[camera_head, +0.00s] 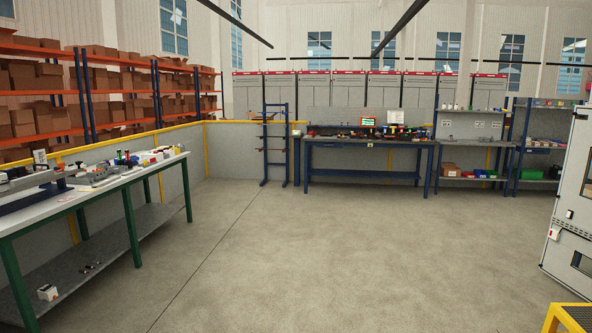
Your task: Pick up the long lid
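I cannot pick out the long lid with certainty; the items are small at this distance. A long, flat grey piece (30,179) lies at the left end of the white-topped workbench (120,178), and I cannot tell whether it is a lid. Neither of my grippers shows in the head view.
The green-legged workbench has a lower shelf (95,262) with a small white box (47,292). A blue bench (365,178) with tools stands at the back. A grey cabinet (572,215) and yellow stand (570,319) are at right. The concrete floor (300,250) between is clear.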

